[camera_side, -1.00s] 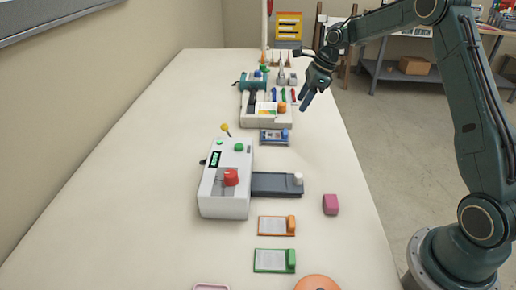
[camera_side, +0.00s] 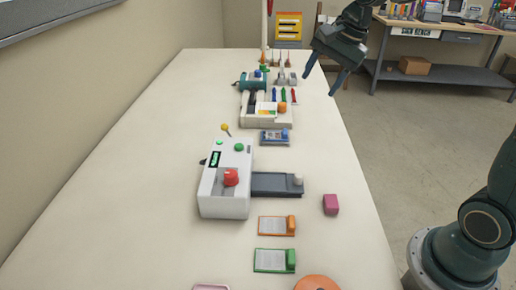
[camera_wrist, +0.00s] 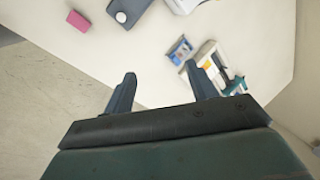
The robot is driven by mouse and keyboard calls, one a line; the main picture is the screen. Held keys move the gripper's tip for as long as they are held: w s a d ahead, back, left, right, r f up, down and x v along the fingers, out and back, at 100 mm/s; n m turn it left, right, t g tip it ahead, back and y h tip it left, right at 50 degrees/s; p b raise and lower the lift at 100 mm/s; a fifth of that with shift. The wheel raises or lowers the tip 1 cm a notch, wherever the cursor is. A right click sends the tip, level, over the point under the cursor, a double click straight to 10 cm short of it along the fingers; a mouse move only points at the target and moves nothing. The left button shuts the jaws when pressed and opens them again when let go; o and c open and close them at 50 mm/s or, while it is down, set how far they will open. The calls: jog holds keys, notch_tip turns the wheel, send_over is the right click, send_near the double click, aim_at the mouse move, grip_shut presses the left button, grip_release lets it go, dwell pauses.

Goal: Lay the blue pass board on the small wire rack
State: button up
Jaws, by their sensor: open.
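The blue pass board (camera_side: 274,137) lies flat near the middle of the table, just in front of a cream unit, with a pale card face and a blue knob at its right end. It also shows in the wrist view (camera_wrist: 180,50), beyond my fingers. My gripper (camera_side: 320,84) is open and empty, raised near the table's right edge at the far end; its two spread fingers show in the wrist view (camera_wrist: 160,70). I cannot clearly make out the small wire rack in these frames.
A white laminator (camera_side: 225,180) with a red knob has a dark tray (camera_side: 276,185) on its right. Orange (camera_side: 276,226) and green (camera_side: 274,261) boards and a pink block (camera_side: 330,204) lie nearer. The cream unit (camera_side: 262,122) stands behind the blue board. Table room is free to its right.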

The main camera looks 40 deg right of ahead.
jog(key=s+a+n, duration=0.2)
jog(key=s+n, duration=0.5)
jog(key=s, duration=0.4)
jog(key=s+a+n+t+h, duration=0.1)
jog(key=s+a+n, duration=0.2)
jog(key=s+n, duration=0.5)
jog(key=s, duration=0.4)
jog(key=shift+t, duration=0.3)
jog(key=shift+w+a, duration=0.1)
jog(key=shift+w, duration=0.05)
jog(key=shift+c, duration=0.4)
